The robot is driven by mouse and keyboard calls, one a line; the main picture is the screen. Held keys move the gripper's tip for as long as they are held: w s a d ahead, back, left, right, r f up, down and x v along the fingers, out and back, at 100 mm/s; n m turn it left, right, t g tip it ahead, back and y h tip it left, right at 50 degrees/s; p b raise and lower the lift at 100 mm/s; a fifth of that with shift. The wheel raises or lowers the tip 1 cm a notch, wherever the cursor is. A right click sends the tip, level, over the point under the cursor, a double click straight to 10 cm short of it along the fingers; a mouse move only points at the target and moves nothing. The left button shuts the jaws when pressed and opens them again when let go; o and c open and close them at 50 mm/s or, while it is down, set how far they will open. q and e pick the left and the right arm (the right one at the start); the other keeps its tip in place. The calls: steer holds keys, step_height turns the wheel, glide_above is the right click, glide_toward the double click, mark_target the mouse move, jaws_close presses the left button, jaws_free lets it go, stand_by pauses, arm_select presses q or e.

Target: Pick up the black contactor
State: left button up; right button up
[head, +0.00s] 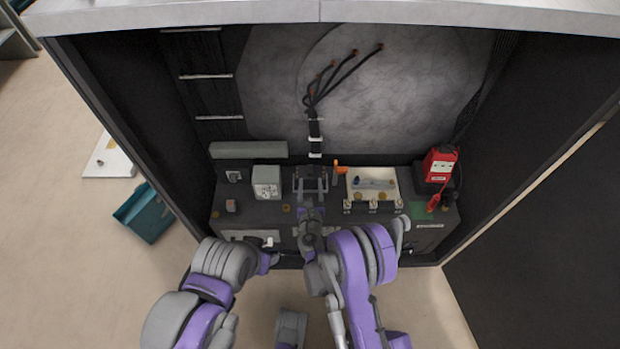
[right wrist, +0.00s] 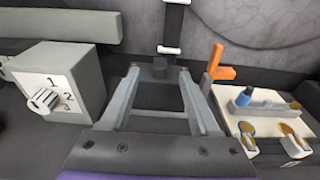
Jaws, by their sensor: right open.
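My right gripper (head: 311,183) is open over the middle of the machine's dark shelf; its two grey fingers also show in the right wrist view (right wrist: 158,72). Between and just beyond the fingertips is a small black block (right wrist: 160,66), which may be the black contactor. It blends into the dark shelf, and its outline is hard to make out. The fingers stand apart, and nothing is visibly gripped. In the head view my gripper hides much of that spot. My left arm's end (head: 266,262) is low at the shelf's front; its jaws are not clear.
A grey box with a numbered dial (right wrist: 62,82) stands left of the right gripper. An orange lever (right wrist: 221,68) and a cream terminal block (right wrist: 266,122) stand to the right. A red meter (head: 440,164) is farther right. Black cables (head: 315,125) hang behind.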

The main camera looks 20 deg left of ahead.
mark_target(310, 174)
steer(key=x, duration=0.6)
steer(key=shift+w+a+f, duration=0.1)
steer(key=shift+w+f, duration=0.05)
steer(key=shift+f, duration=0.25)
steer(key=shift+c, duration=0.3)
jaws_close()
stand_by(0.8)
